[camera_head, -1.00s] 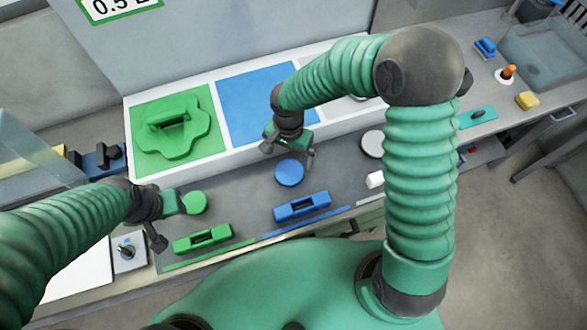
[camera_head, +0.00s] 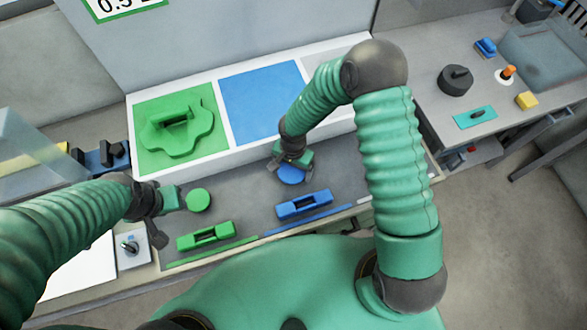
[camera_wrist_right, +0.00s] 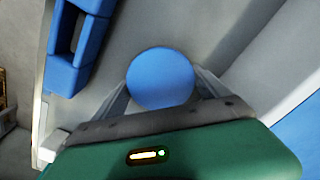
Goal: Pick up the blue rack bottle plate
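A round blue disc (camera_head: 291,174) lies on the grey worktop, and a blue block with a raised handle (camera_head: 304,204) lies just in front of it. I cannot tell which one the task calls the rack bottle plate. My right gripper (camera_head: 292,164) is over the disc. In the right wrist view the disc (camera_wrist_right: 160,78) sits between the spread fingertips, and the blue block (camera_wrist_right: 75,45) shows at upper left. Whether the fingers touch the disc is unclear. My left gripper (camera_head: 172,198) is beside a green disc (camera_head: 198,200); its fingers do not show clearly.
A green handled block (camera_head: 205,236) lies left of the blue one. Behind are a green panel (camera_head: 150,103) bearing a green flower-shaped plate (camera_head: 178,133) and an empty blue panel (camera_head: 262,100). A black round object (camera_head: 455,80) stands on the right bench.

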